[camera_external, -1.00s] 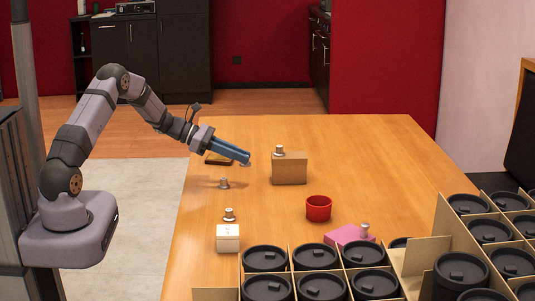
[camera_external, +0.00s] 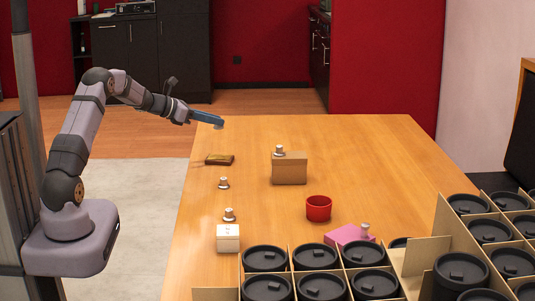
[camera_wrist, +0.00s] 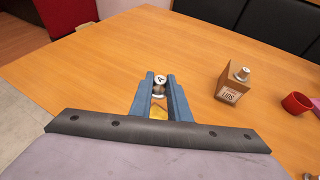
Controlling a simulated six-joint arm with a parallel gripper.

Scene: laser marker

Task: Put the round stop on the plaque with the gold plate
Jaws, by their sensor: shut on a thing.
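My gripper (camera_external: 218,125) is shut on a small round stop (camera_wrist: 160,80), silver with a white top marked with a dark letter A. It holds the stop in the air above the far left part of the table. The plaque (camera_external: 220,159) is a small dark brown block with a gold plate, lying flat near the table's left edge. In the external view it lies below my gripper, apart from it. A gold patch of the plaque (camera_wrist: 158,112) shows between my fingers in the wrist view.
Similar metal stops stand on the cardboard box (camera_external: 289,171), on the bare table (camera_external: 223,183), at the white box (camera_external: 228,240) and at the pink block (camera_external: 346,236). A red cup (camera_external: 318,208) stands mid-table. A divided crate with black-lidded containers (camera_external: 317,256) fills the front right.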

